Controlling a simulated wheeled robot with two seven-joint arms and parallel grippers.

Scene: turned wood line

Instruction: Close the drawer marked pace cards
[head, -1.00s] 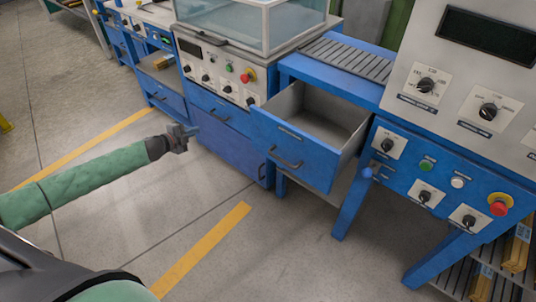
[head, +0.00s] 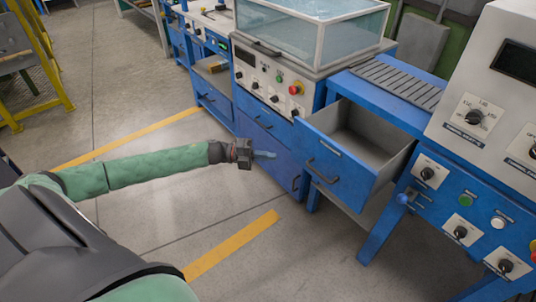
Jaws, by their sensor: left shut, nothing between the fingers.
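A blue drawer (head: 345,180) under the roller-topped blue bench stands pulled out. Its grey inside looks empty. Its front carries a small pale label, too small to read, and a dark bar handle (head: 321,171). My left gripper (head: 266,155) is shut and empty. It is held out to the left of the drawer front, apart from the handle in the picture, with the floor and a blue cabinet behind it. My right gripper is not in view.
A grey control panel (head: 490,80) with knobs stands to the right, above a blue panel with buttons. A glass-walled tank (head: 310,35) tops the blue cabinet behind. The floor (head: 150,210) before the drawer is clear, with yellow lines.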

